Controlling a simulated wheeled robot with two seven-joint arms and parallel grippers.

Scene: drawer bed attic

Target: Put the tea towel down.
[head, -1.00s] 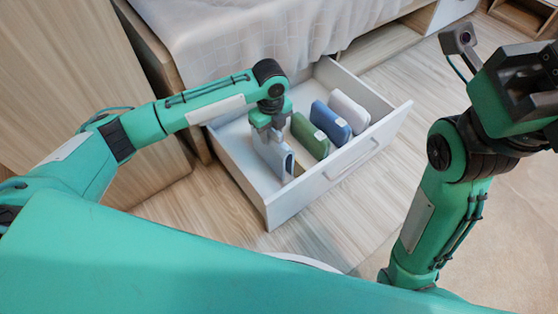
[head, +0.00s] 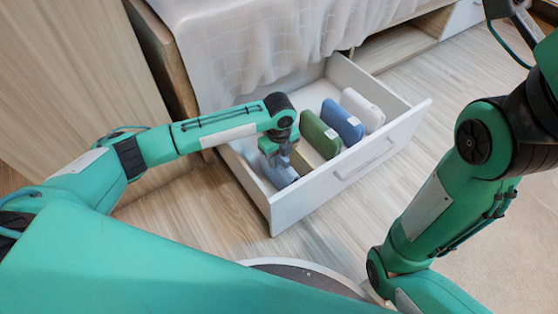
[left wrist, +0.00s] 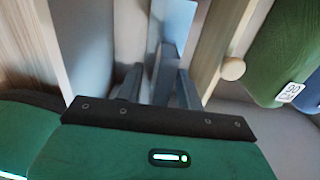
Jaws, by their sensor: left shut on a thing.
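The tea towel (head: 280,173) is a light grey-blue folded slab in the left end of the open white drawer (head: 300,200). My left gripper (head: 274,150) points down and is shut on its upper edge. The towel is below the drawer's rim; I cannot tell whether it touches the bottom. In the left wrist view the towel (left wrist: 174,22) stretches away between the fingers (left wrist: 166,78). My right gripper is out of view; only its arm shows at the right.
To the right of the towel in the drawer stand folded green (head: 319,135), blue (head: 342,121) and white (head: 363,109) cloths. A wooden knob (left wrist: 232,68) is close beside my left gripper. A draped bed (head: 250,45) stands behind the drawer.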

